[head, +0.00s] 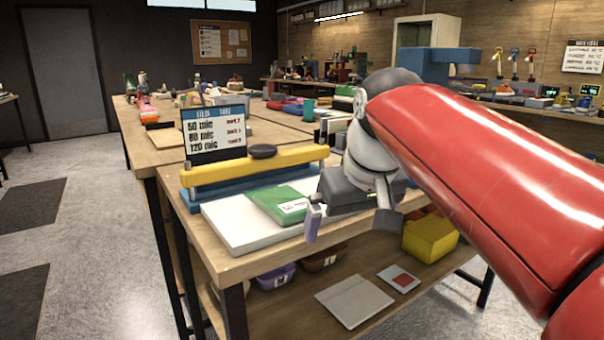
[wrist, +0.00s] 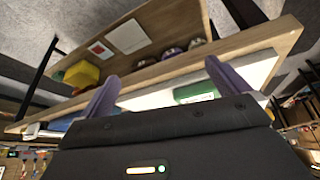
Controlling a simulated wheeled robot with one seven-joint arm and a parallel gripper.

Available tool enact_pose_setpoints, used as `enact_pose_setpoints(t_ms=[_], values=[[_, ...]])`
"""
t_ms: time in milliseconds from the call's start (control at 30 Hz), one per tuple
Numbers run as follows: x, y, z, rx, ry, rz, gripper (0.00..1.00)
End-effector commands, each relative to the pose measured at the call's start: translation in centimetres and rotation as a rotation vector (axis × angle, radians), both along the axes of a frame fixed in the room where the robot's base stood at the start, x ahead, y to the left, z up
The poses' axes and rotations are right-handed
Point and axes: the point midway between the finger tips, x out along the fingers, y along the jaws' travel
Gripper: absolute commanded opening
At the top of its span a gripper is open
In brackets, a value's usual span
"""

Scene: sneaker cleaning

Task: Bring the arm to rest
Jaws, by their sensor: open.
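My gripper (head: 348,222) hangs at the end of my red arm, above the front right part of the near workbench (head: 228,262). Its two fingers are apart and nothing shows between them. In the wrist view my gripper (wrist: 160,90) also has its purple-grey fingers spread, with the bench edge and floor beyond. A green packet (head: 280,205) with a white label lies on a white board (head: 235,229), left of my gripper in the head view.
A yellow bar with a black knob (head: 262,152) spans a blue base behind the board. A sign (head: 214,128) stands behind it. The lower shelf holds a yellow bin (head: 430,238), a purple bin (head: 276,278) and flat items. Open floor (head: 90,270) lies left of the bench.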

Motion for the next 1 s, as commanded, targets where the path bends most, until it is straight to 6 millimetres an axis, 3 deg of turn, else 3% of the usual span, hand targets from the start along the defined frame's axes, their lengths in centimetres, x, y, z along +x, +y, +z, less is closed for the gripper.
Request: enact_pose_setpoints(t_ms=[100, 300, 500, 667, 1000], values=[[-4.2, -2.9, -4.1, 0.003, -0.016, -0.095, 1.0], [-10.6, -6.5, -12.2, 0.019, -0.04, -0.232, 1.0], [-14.5, -8.0, -17.9, 0.031, -0.056, -0.308, 1.0], [-15.4, -8.3, -19.3, 0.035, -0.057, -0.326, 1.0], [-15.4, -8.3, -19.3, 0.035, -0.056, -0.325, 1.0]])
